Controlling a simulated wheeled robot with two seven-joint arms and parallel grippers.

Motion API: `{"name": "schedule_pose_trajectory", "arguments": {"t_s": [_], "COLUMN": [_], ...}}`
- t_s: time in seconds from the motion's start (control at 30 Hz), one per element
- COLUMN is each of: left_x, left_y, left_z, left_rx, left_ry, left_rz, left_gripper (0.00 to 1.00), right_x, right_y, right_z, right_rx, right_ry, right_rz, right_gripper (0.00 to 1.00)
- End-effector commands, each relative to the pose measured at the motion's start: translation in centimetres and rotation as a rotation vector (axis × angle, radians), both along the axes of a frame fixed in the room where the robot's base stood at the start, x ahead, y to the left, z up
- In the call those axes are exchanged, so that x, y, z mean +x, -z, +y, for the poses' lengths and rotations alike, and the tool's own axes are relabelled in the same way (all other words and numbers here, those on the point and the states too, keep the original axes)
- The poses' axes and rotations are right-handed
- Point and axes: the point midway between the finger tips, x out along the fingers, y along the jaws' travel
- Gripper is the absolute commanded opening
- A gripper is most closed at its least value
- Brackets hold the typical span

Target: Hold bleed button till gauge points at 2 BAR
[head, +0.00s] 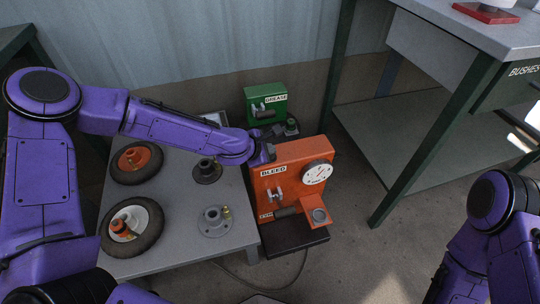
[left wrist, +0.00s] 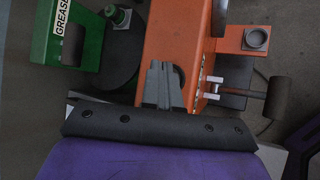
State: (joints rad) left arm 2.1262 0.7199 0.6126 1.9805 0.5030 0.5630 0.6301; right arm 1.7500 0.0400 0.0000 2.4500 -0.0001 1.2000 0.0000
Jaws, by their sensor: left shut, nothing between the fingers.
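The orange BLEED machine (head: 290,180) stands right of the grey table, with a round white gauge (head: 317,173) on its front. The gauge needle is too small to read surely. My left gripper (head: 268,152) is at the machine's top left edge. In the left wrist view its shut, empty fingers (left wrist: 160,78) lie over the orange top. A dark round button (left wrist: 179,75) shows beside the fingers and is partly hidden by them. I cannot tell if they touch it. My right arm shows at the lower right, but its gripper is out of view.
A green GREASE machine (head: 265,103) stands behind. The grey table (head: 180,247) holds two wheels (head: 136,163) and metal hubs (head: 214,221). A lever (left wrist: 278,97) sticks out from the orange machine's front. A workbench (head: 440,120) stands at the right, with open floor before it.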

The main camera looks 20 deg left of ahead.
Motion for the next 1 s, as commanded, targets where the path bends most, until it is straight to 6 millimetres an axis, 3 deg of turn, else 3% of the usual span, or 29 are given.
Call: {"name": "schedule_pose_trajectory", "arguments": {"t_s": [1.0], "left_x": [0.0], "left_y": [0.86], "left_z": [0.01], "left_rx": [0.0], "left_ry": [0.0], "left_rz": [0.0], "left_gripper": [0.0], "right_x": [0.0], "right_y": [0.63], "right_z": [0.0], "right_rx": [0.0], "right_ry": [0.0], "right_rz": [0.0], "right_gripper": [0.0]}}
